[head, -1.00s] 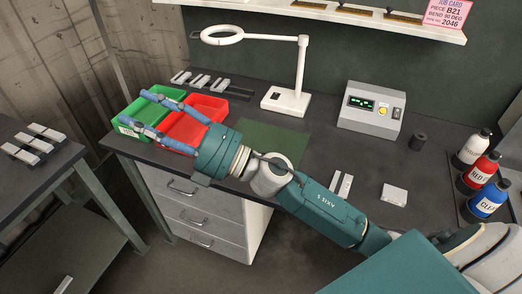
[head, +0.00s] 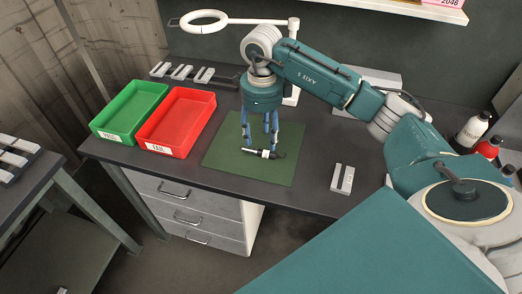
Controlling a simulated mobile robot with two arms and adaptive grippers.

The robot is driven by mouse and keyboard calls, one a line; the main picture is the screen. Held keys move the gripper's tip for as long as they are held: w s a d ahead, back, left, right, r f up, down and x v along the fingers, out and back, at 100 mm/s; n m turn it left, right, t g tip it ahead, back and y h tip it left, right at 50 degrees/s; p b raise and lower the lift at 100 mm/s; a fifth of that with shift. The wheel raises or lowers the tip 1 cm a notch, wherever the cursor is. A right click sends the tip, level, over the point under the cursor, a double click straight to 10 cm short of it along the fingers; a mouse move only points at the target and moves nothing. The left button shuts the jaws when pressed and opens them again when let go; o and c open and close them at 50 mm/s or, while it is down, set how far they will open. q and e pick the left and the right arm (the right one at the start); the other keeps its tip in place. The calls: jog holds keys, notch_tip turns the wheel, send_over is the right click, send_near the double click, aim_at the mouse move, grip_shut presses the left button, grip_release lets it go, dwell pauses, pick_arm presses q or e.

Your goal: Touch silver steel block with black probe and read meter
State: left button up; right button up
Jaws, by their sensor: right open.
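A black probe (head: 265,154) with a pale middle band lies on the green mat (head: 224,160). My right gripper (head: 260,146) points straight down over it, with its blue fingers apart, one at each side of the probe's middle; I cannot tell if they touch it. Silver blocks (head: 342,179) stand on the bench right of the mat. More silver blocks (head: 181,72) sit on a dark rack at the back left. The grey meter box (head: 382,78) is mostly hidden behind my right arm, and its display does not show. My left gripper is not in view.
A green tray (head: 130,108) and a red tray (head: 178,120) stand left of the mat. A white magnifier lamp (head: 205,20) is behind my right arm. Bottles (head: 472,131) stand at the right. A side table (head: 50,185) with blocks is at the left.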

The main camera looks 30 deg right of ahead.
aim_at(261, 152)
jog(key=shift+f, duration=0.85)
notch_tip(261, 152, down, 4)
jog(key=shift+w+f+p, duration=0.1)
jog(key=shift+f+p, duration=0.05)
jog(key=shift+p, duration=0.95)
jog(key=shift+f, duration=0.55)
jog(key=shift+w, duration=0.1)
grip_shut()
